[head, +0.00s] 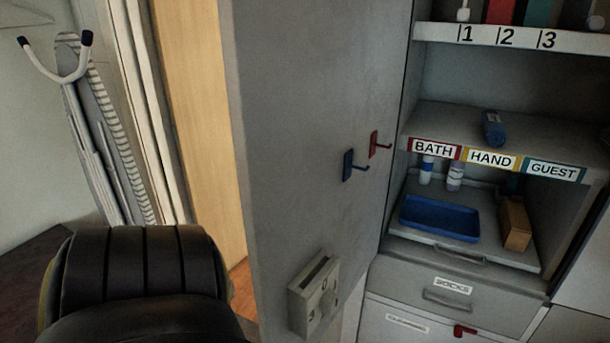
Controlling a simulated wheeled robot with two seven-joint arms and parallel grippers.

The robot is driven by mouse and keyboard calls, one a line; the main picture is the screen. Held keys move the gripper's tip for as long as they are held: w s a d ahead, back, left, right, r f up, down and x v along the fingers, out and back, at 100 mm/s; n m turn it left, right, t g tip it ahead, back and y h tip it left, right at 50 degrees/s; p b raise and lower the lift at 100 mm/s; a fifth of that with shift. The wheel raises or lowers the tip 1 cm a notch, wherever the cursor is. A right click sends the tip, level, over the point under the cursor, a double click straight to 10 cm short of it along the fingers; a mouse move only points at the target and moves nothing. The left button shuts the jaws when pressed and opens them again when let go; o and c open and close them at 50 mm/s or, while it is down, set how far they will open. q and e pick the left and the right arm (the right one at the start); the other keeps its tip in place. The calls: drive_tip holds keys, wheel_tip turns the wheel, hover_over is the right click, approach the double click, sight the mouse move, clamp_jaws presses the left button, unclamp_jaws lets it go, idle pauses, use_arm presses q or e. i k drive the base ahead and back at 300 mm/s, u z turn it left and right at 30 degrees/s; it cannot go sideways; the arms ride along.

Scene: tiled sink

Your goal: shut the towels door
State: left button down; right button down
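The towels door (305,130) seems to be the large grey panel standing open at the centre. No label naming it is readable. It is hinged beside the cabinet, and its free edge is at the left, toward me. Its face carries a blue hook (350,166), a red hook (376,145) and a grey box with a slot and digits (315,294). The towel shelf (475,122) is exposed, with BATH, HAND and GUEST labels and a rolled blue towel (493,128). Neither gripper shows; a black rounded part of my arm fills the lower left.
Under the shelf, a pull-out tray (470,252) holds a blue bin (440,217) and a brown box (515,223). A SOCKS drawer (455,290) is below. An ironing board (92,130) leans at the left. A wooden panel (203,110) stands behind the door.

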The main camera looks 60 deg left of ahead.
sight(314, 88)
drive_tip(key=k, duration=0.45)
drive_tip(key=z, duration=2.1)
drive_tip(key=k, duration=1.45)
drive_tip(key=u, duration=1.6)
